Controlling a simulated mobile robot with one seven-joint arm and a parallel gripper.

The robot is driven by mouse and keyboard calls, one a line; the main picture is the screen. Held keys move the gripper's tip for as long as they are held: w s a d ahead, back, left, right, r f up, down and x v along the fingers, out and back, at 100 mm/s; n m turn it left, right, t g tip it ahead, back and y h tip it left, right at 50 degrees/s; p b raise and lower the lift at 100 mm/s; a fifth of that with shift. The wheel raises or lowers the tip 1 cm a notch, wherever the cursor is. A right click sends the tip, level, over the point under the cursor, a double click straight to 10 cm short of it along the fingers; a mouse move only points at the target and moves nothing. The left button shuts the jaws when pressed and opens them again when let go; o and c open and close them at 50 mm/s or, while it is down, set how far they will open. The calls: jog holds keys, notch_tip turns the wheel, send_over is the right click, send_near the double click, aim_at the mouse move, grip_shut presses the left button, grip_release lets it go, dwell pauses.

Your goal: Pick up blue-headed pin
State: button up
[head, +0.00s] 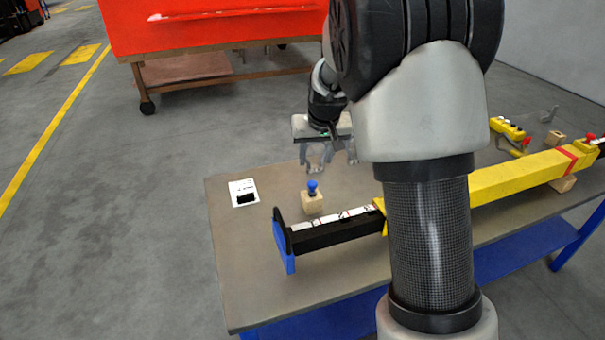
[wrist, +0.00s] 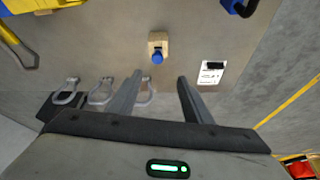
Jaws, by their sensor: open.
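The blue-headed pin (head: 313,187) stands upright in a small wooden block (head: 312,203) on the table, near its left end. In the wrist view the blue head (wrist: 157,58) and the block (wrist: 158,40) lie ahead of my fingertips, roughly in line with the gap between them. My gripper (head: 318,170) is open and empty in the air above and behind the pin in the head view. In the wrist view its two fingers (wrist: 160,82) are spread apart and do not touch the pin. The pin's shaft is mostly hidden.
A black and yellow bar (head: 335,229) lies along the table (head: 245,275), close in front of the block. A white label card (head: 243,192) lies left of it. A yellow control box (head: 507,128) is at the far right.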

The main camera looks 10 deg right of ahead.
send_near(312, 183)
jog(key=x, duration=0.5)
jog(key=shift+s+a+f, duration=0.15)
jog(key=shift+s, duration=0.05)
jog(key=shift+d+x, duration=0.2)
jog(key=shift+x, duration=2.45)
jog(key=shift+w, duration=0.15)
jog(key=shift+c, duration=0.4)
grip_shut()
